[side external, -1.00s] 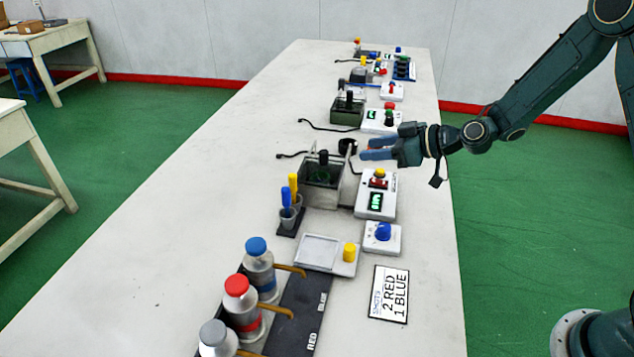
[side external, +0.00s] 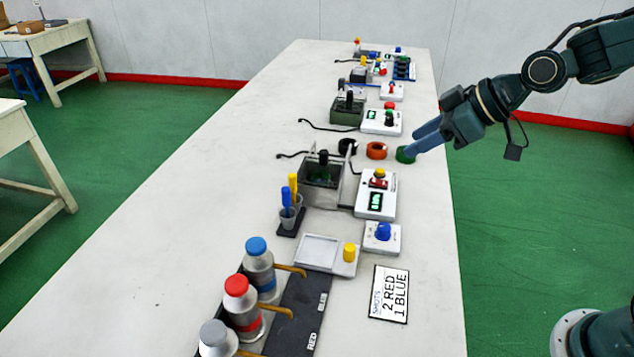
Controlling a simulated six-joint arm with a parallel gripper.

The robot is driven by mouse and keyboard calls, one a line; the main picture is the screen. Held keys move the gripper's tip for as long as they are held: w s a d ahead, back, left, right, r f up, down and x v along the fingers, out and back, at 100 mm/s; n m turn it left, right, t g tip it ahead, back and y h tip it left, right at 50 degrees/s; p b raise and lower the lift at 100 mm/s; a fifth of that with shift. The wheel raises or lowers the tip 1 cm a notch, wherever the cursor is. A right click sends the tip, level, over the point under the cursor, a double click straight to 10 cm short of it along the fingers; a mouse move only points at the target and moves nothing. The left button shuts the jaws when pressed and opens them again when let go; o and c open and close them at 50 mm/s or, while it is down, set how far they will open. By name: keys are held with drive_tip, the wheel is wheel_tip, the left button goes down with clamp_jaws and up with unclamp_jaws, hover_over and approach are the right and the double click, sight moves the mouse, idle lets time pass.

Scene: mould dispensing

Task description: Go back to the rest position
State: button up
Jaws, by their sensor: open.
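My gripper (side external: 412,145) is at the right edge of the long white table (side external: 190,200), with its fingers pointing down and left. I see nothing held between the fingers. A green ring (side external: 404,155) lies on the table at the fingertips; I cannot tell whether they touch it. An orange ring (side external: 376,151) and a black ring (side external: 347,147) lie in a row to its left.
A grey open box (side external: 322,185) and a control box with a display (side external: 376,195) stand nearer. Bottles with blue (side external: 257,263), red (side external: 240,305) and grey caps stand in front. A sign (side external: 389,293) lies at the right. The table's left side is clear.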

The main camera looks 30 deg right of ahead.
drive_tip(key=s+d+r+m+g+h, duration=0.1)
drive_tip(key=s+d+r+m+h, duration=0.1)
drive_tip(key=s, duration=0.9)
drive_tip(key=s+d+r+m+g+h, duration=0.1)
drive_tip(key=s+d+r+m+h, duration=0.1)
drive_tip(key=s, duration=0.9)
drive_tip(key=d+m, duration=0.1)
drive_tip(key=m, duration=0.1)
drive_tip(key=shift+d+r+m+h, duration=0.15)
drive_tip(key=shift+d+m+h, duration=0.15)
drive_tip(key=shift+d, duration=0.05)
